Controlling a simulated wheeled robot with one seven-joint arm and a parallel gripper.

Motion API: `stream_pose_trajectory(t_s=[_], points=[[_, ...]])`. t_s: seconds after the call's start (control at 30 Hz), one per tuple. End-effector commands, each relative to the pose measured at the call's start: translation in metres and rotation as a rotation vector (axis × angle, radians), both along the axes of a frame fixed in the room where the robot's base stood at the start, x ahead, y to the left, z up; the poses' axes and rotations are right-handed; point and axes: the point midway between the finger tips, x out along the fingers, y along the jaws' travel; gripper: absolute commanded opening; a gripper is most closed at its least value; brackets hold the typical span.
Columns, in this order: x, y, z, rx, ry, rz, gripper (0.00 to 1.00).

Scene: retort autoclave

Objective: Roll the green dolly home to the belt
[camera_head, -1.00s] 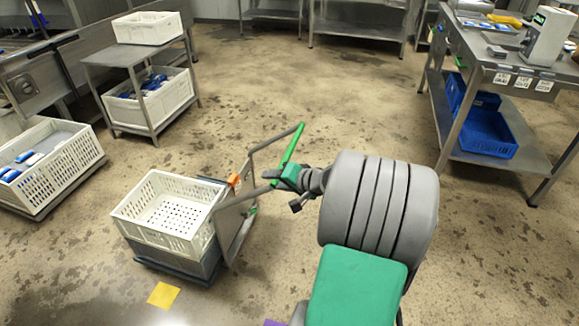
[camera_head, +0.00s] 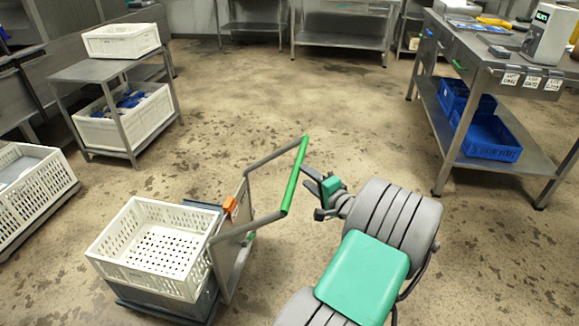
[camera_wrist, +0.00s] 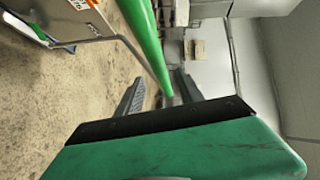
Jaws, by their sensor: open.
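The green dolly, a low grey cart with a bright green handle bar (camera_head: 295,175), stands at lower centre in the head view. A white perforated crate (camera_head: 150,277) sits on a grey crate on the dolly's base (camera_head: 165,310). The white crate looks empty. My gripper (camera_head: 310,180) is open, just right of the handle bar, with a small gap showing. In the wrist view the green bar (camera_wrist: 148,40) runs down toward the space between the open fingers (camera_wrist: 160,92). It is not gripped, and its depth relative to the fingertips is hard to tell.
A steel cart with white crates (camera_head: 125,120) stands at upper left, and another white crate (camera_head: 35,190) on a low base is at the left edge. A steel table (camera_head: 500,65) with blue bins (camera_head: 487,137) is at right. The floor between is clear.

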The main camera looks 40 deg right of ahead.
Motion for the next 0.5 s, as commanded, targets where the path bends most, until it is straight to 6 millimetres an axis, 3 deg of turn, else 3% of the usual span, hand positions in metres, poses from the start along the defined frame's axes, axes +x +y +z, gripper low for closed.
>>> stream_pose_trajectory(t_s=[0.3,0.5], points=[[0.057,-0.006,-0.01,-0.002,0.001,0.005,0.44],[0.066,-0.008,-0.009,-0.001,0.0,0.002,0.44]])
